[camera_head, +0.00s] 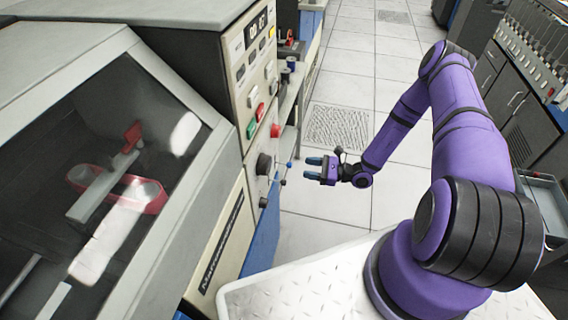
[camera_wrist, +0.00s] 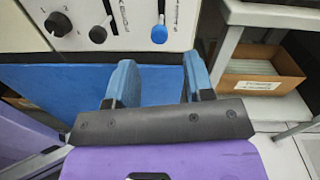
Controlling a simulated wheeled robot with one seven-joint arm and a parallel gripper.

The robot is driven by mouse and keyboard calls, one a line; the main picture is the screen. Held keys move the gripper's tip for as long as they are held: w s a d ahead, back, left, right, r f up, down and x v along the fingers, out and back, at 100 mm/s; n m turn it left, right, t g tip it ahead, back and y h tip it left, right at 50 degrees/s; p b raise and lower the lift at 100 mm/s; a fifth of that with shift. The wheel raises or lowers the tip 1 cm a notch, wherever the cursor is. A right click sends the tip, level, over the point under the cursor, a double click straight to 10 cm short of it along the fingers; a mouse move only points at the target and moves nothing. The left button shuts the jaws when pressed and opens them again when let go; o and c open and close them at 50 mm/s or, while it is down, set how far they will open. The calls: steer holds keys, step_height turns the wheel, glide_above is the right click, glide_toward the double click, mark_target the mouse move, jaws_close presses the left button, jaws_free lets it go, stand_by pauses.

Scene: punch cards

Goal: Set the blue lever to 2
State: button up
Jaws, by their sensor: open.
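The blue lever's round knob (camera_wrist: 159,34) hangs from the panel at the top centre of the wrist view, at the lower end of its short stem. Small marks beside it are too small to read. In the head view the blue knob (camera_head: 290,164) sticks out of the machine's side panel. My gripper (camera_head: 311,168) is open and empty, its two blue fingers pointing at the panel, a short gap from the knob. In the wrist view the fingers (camera_wrist: 159,78) stand apart, and the knob shows between and beyond them.
A black lever knob (camera_wrist: 97,34) sits left of the blue one, and a black dial (camera_wrist: 58,24) with numbers is farther left. Red button (camera_head: 275,130) and green button are higher on the panel. A cardboard box (camera_wrist: 255,70) stands on a shelf at right. The floor behind my gripper is clear.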

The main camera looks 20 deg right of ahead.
steer(key=x, duration=0.9)
steer(key=shift+a, duration=0.1)
jaws_close()
